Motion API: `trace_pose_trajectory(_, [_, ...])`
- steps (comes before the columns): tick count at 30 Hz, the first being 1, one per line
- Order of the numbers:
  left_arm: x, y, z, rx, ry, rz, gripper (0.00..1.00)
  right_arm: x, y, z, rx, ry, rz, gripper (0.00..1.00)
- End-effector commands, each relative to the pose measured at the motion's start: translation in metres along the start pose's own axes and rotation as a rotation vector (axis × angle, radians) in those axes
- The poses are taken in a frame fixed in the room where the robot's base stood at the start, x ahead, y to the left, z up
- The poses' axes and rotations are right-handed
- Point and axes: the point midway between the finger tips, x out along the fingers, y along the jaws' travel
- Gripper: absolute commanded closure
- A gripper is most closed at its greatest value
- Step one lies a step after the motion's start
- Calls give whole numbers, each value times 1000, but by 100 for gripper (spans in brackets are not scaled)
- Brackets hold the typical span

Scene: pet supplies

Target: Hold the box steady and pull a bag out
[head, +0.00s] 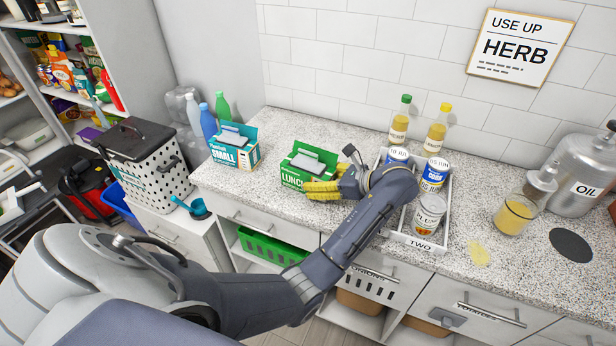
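A green box marked LUNCH (292,174) stands on the counter with its top open. A pale grey bag (307,162) shows in its opening. A blue and white box marked SMALL (232,153) stands to its left, also with a pale grey bag (233,137) at its open top. My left gripper (322,189) is at the right front of the green box, its yellow fingers against or just before the box's front. The wrist hides part of that side, and I cannot tell how far the fingers are apart. My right gripper is not in view.
A white tray (421,242) with cans and bottles stands just right of my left wrist. Blue (208,121) and green (222,106) bottles stand behind the blue box. A glass (514,214) and an oil can (583,177) are at the right. Counter between the two boxes is clear.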

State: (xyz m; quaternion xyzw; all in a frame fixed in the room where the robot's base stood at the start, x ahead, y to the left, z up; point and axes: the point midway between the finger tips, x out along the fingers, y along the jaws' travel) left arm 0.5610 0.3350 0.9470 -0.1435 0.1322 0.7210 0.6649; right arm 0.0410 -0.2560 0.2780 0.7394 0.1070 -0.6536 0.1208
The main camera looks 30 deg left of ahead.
Motion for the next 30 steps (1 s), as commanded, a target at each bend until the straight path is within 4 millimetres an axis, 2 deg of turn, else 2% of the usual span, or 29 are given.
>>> trace_pose_trajectory(1, [0, 0, 0, 0, 0, 0, 41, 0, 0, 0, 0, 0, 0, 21])
trace_pose_trajectory(9, [0, 0, 0, 0, 0, 0, 72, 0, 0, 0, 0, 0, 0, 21])
trace_pose_trajectory(11, [0, 0, 0, 0, 0, 0, 77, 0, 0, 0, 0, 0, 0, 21])
trace_pose_trajectory(23, [-3, 0, 6, 0, 0, 0, 77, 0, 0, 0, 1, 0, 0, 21])
trace_pose_trajectory(26, [-7, 0, 14, -2, 2, -1, 77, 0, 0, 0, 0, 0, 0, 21])
trace_pose_trajectory(30, [-15, 0, 33, -4, 2, -1, 77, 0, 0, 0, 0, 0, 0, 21])
